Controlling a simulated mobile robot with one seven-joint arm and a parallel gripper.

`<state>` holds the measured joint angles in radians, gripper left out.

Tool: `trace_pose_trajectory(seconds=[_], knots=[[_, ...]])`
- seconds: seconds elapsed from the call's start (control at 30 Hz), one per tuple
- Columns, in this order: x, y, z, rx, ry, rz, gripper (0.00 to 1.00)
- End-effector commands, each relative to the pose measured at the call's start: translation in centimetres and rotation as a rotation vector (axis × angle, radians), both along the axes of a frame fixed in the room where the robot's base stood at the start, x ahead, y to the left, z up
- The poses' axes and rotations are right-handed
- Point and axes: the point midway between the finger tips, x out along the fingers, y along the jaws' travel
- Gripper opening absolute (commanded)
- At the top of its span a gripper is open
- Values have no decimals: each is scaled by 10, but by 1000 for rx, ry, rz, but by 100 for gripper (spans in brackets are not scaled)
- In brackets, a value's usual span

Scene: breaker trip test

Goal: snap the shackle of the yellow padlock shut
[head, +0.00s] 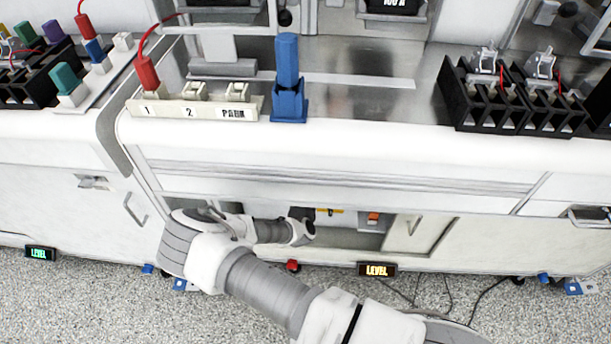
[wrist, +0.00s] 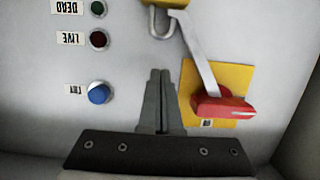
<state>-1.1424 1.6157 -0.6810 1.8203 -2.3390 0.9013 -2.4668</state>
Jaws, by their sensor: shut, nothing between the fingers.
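The yellow padlock (wrist: 178,3) is at the top edge of the wrist view, mostly cut off. Its grey shackle (wrist: 153,28) hangs below as a hook; I cannot tell whether its end is seated. A flat grey bar (wrist: 200,55) runs from near the padlock to a red handle (wrist: 222,108) on a yellow plate (wrist: 240,75). My gripper (wrist: 159,73) is shut and empty, its fingertips below the shackle in the picture and left of the bar, apart from the padlock. In the head view my gripper (head: 308,228) reaches into the cabinet opening, near a small yellow thing (head: 330,210).
A blue button (wrist: 99,93), a red lamp (wrist: 98,40) and a green lamp (wrist: 97,8) sit on the panel at left. The bench edge (head: 350,135) overhangs the opening. A part-open sliding door (head: 425,235) bounds it at right.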

Motion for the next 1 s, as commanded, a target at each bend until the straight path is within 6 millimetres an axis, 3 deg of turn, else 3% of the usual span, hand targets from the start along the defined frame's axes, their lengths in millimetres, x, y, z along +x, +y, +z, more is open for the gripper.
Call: trace_pose_trajectory(seconds=[0.2, 0.4, 0.6, 1.0], knots=[[-51, 3, 18, -2, -2, 4, 0], [-83, 4, 25, 0, -4, 1, 0], [-95, 4, 27, 1, -6, 0, 0], [-96, 5, 27, 2, -6, 0, 0]])
